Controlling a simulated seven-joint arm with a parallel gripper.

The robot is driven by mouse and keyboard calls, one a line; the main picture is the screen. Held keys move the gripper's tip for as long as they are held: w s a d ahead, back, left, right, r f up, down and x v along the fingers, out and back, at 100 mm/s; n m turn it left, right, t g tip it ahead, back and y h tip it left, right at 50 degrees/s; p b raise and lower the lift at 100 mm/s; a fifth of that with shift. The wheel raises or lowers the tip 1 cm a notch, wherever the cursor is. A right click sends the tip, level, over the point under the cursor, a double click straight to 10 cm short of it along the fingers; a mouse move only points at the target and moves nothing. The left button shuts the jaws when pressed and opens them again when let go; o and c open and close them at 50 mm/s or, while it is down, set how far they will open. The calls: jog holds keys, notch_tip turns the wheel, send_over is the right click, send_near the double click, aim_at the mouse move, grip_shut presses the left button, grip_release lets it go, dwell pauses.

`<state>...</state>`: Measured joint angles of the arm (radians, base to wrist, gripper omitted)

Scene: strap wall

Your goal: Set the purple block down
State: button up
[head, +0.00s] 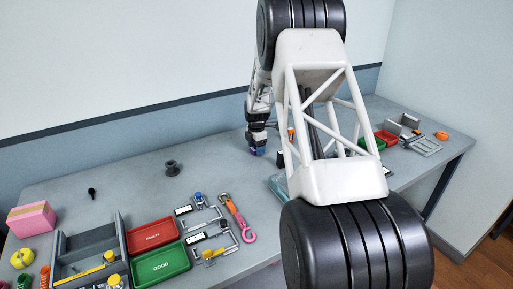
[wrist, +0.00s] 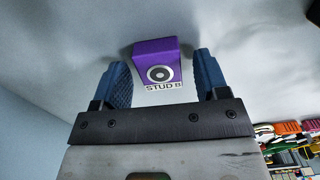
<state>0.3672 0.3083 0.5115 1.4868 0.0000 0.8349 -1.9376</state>
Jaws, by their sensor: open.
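The purple block (wrist: 158,58), labelled "STUD B" with a round black-and-white mark, shows in the wrist view between and slightly beyond the two blue fingers of my gripper (wrist: 163,75). The fingers are open, with a visible gap on each side of the block. In the head view my gripper (head: 258,150) points down low over the back of the table, near the wall. Its tip is small there, and I cannot separate the block from the blue fingers. Whether the block's base touches the table is hard to tell.
The grey table (head: 120,185) is clear around a dark grey knob-like piece (head: 172,167). A red tray (head: 153,234), a green "GOOD" tray (head: 160,265), metal brackets and a pink-handled tool (head: 236,219) are in front. My arm hides part of the right side.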

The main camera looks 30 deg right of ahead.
notch_tip(320, 180, up, 12)
jog(key=shift+r, duration=0.15)
dwell(0.7)
dwell(0.5)
jog(key=s+a+r+m+t, duration=0.1)
jog(key=s+a+r+m, duration=0.3)
jog(key=s+a+r, duration=0.55)
jog(key=s+a+r+m, duration=0.5)
jog(key=s+a+r, duration=0.2)
jog(key=s+a, duration=0.55)
jog(key=s+a+f+m, duration=0.1)
jog(key=s+a+m, duration=0.2)
jog(key=s, duration=0.7)
jog(key=s+a+f+m+t, duration=0.1)
jog(key=s+a+m, duration=0.2)
jog(key=s, duration=0.7)
jog(key=s+a+f+m, duration=0.1)
jog(key=s+a+m, duration=0.2)
jog(key=s, duration=0.7)
jog(key=shift+s+t, duration=0.25)
jog(key=shift+t, duration=0.05)
